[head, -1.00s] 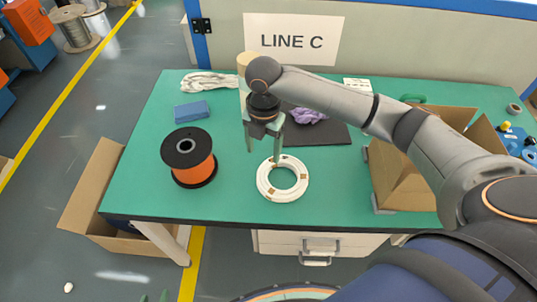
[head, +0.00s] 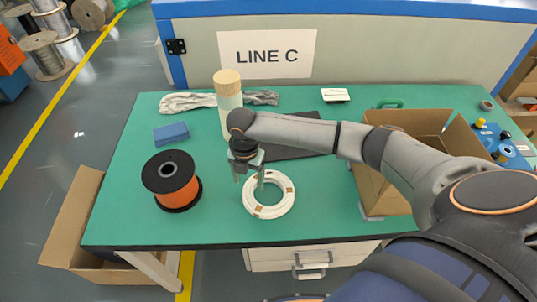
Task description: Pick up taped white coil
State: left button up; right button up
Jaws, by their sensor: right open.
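The white coil (head: 265,212) lies flat on the green table near its front edge, with small brown tape patches on its ring. My right gripper (head: 249,184) is open and empty, pointing down at the coil's left rear side. One finger shows left of the ring and the other in front of the ring's rear left part. I cannot tell whether either finger touches it. My left gripper is not in view.
An orange spool (head: 178,194) with black flanges stands left of the coil. An open cardboard box (head: 377,195) stands right, under my arm.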

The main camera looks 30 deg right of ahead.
notch_tip(320, 180, down, 2)
grip_shut()
dwell(0.6)
